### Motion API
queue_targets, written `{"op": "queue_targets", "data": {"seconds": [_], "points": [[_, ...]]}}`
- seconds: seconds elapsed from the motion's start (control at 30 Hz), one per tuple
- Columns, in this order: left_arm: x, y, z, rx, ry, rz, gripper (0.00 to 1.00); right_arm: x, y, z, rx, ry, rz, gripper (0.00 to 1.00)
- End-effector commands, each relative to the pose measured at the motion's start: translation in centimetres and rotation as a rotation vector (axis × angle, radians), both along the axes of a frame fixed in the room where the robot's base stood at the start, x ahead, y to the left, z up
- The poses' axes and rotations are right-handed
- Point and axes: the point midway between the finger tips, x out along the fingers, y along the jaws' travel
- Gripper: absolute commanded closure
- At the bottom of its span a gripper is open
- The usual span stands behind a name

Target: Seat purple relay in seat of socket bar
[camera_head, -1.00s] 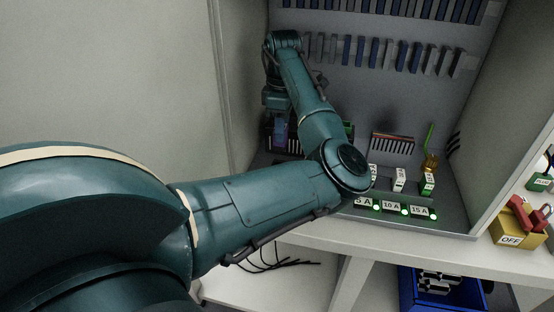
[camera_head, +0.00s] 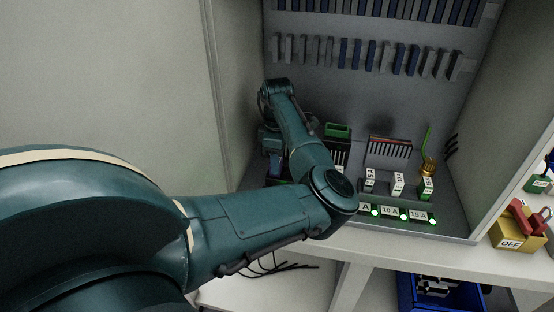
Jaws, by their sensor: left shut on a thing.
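My left gripper (camera_head: 273,148) is at the left side of the cabinet, pointing down, and partly hidden by my own forearm. It is shut on the purple relay (camera_head: 276,166), which shows only as a small bluish-purple patch below the fingers. The dark socket bar (camera_head: 280,182) lies at the relay's lower end, mostly hidden by my arm. The relay looks upright and at or very near the bar; I cannot tell whether it is in the seat. My right gripper is not in view.
A green-topped block (camera_head: 337,131) and a striped terminal block (camera_head: 389,149) stand to the right. In front are labelled white breakers and lit green lamps (camera_head: 404,214). A yellow OFF switch box (camera_head: 508,240) sits at right, a blue bin (camera_head: 408,290) below. The cabinet's left wall is close to my gripper.

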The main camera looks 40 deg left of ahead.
Motion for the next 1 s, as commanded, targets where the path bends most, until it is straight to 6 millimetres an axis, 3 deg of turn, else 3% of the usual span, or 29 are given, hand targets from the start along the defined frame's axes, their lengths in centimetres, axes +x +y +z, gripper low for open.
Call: {"op": "queue_targets", "data": {"seconds": [0.4, 0.43, 0.67, 1.0], "points": [[-0.02, 0.03, -0.53, 0.0, 0.0, 0.0, 0.9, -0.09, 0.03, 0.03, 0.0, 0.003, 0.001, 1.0], [-0.01, 0.03, -0.51, 0.0, -0.001, 0.0, 0.65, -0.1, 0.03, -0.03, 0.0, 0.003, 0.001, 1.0], [0.0, 0.02, -0.49, 0.0, -0.001, 0.0, 0.47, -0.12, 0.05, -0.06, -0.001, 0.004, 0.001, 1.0], [0.05, 0.04, 0.14, 0.001, -0.003, 0.001, 0.46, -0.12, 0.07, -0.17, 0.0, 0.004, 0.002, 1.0]]}}
